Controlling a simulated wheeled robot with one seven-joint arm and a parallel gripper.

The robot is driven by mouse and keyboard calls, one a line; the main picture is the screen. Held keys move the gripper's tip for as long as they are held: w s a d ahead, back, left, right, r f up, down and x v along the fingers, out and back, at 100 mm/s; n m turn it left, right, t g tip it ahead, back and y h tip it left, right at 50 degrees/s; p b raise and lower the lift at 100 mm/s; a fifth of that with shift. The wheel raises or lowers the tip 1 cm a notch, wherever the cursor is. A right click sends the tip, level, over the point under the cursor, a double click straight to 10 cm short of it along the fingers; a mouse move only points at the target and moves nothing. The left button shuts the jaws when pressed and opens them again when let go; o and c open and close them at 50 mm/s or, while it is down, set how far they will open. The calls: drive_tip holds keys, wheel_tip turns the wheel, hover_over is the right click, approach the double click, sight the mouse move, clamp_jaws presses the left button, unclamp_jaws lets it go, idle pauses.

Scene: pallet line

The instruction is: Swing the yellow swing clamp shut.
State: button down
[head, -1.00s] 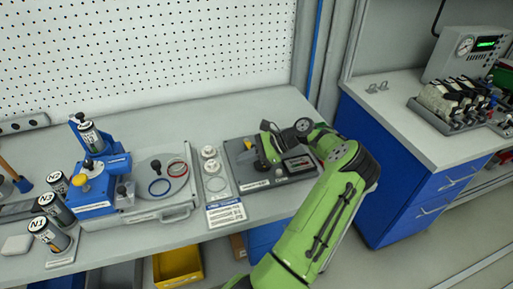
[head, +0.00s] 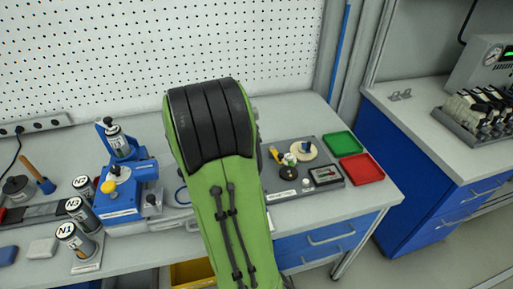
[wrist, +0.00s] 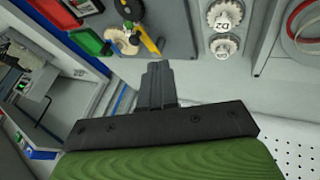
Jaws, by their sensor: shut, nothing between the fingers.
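The yellow swing clamp (wrist: 148,39) shows in the wrist view as a short yellow bar beside a beige disc (wrist: 121,41). They sit on a dark grey fixture plate (wrist: 176,24). In the head view the clamp (head: 289,158) is small, on the grey plate (head: 283,183) just right of my arm; its exact swing position is hard to tell. My gripper (wrist: 158,66) shows in the wrist view with its fingers together and empty. Its tips point toward the clamp and appear apart from it. In the head view my arm hides the gripper.
Green (head: 341,144) and red (head: 361,168) trays stand right of the plate. A blue fixture (head: 121,197) and labelled cylinders (head: 76,239) are on the left. White toothed discs (wrist: 224,15) lie near the plate in the wrist view. The bench's right front corner is clear.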

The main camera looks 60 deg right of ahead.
drive_tip(key=b+x, duration=0.1)
drive_tip(key=x, duration=0.7)
drive_tip(key=shift+w, duration=0.1)
drive_tip(key=shift+s+d+f, duration=0.15)
drive_tip(key=shift+s+d, duration=0.7)
drive_tip(key=shift+s, duration=0.2)
drive_tip(key=shift+s+d, duration=0.3)
drive_tip(key=shift+s, duration=0.1)
